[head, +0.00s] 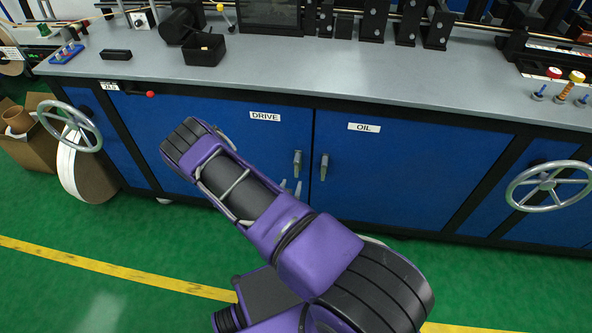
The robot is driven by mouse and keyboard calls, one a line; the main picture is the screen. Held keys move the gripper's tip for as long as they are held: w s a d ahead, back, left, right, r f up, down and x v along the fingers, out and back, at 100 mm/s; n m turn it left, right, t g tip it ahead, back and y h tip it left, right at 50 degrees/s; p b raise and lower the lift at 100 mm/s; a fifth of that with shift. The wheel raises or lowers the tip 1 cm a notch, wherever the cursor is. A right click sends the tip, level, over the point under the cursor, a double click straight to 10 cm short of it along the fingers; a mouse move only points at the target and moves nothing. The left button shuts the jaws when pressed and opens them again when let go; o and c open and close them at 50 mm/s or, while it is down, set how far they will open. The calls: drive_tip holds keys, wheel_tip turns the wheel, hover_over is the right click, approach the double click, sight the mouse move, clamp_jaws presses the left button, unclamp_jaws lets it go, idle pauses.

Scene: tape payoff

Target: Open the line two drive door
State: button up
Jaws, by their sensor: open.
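The drive door (280,138) is a blue cabinet door under the grey worktop, with a white DRIVE label (265,117) near its top. It looks shut, level with the door beside it. Its grey handle (297,160) is upright near the door's right edge. My purple arm crosses in front of the door and hides much of its left and lower part. My gripper (291,187) is mostly hidden behind the arm. Two pale fingertips show apart just below the handle, with nothing seen between them. I cannot tell how far they are from the door.
A blue OIL door (410,165) with its own handle (323,167) adjoins on the right. Handwheels stick out at left (72,127) and right (548,186). A cardboard box (30,150) and a large roll (88,172) stand at left. Green floor in front is clear.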

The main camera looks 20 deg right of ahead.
sight(296, 170)
drive_tip(key=b+x, duration=0.1)
drive_tip(key=x, duration=1.1)
drive_tip(key=shift+r+b, duration=0.1)
drive_tip(key=shift+b, duration=0.3)
drive_tip(key=shift+c, duration=0.2)
clamp_jaws()
idle(0.5)
